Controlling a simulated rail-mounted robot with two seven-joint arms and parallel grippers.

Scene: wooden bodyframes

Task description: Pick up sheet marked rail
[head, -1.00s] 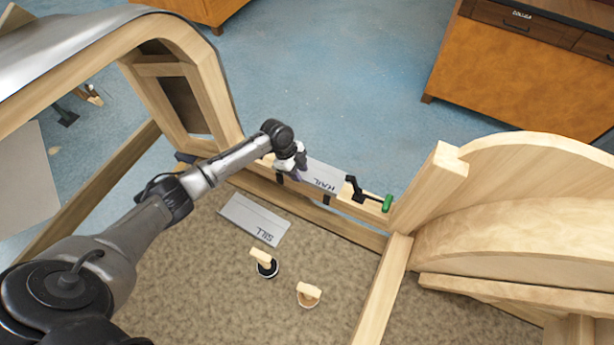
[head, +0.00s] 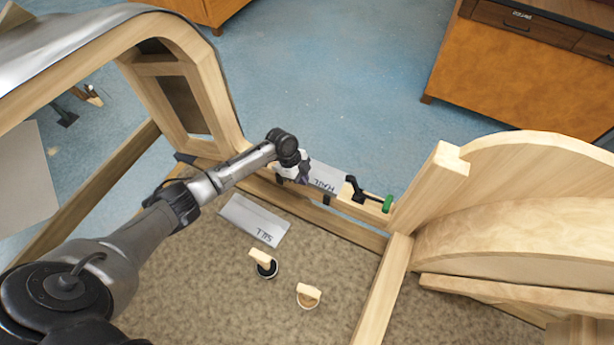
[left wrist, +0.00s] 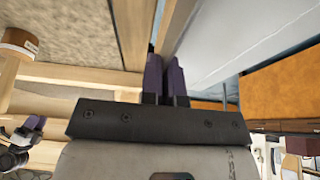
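The grey sheet marked RAIL (head: 327,176) rests at the long wooden rail, its lettering upside down in the head view. A large pale grey surface, probably this sheet, fills the upper right of the left wrist view (left wrist: 240,40). My left gripper (head: 303,175) is at the sheet's left end, over the rail. In the left wrist view its dark purple fingers (left wrist: 165,75) are close together with a narrow gap. Whether the sheet's edge is between them is not clear. What looks like my right gripper (left wrist: 36,123) shows small at the lower left of that view.
A second sheet marked SILL (head: 253,220) lies on the brown carpet. Two round wood-handled tools (head: 265,264) (head: 308,296) stand nearby. A black clamp with a green handle (head: 388,204) sits on the rail right of the RAIL sheet. Wooden frame posts (head: 430,190) rise at the right.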

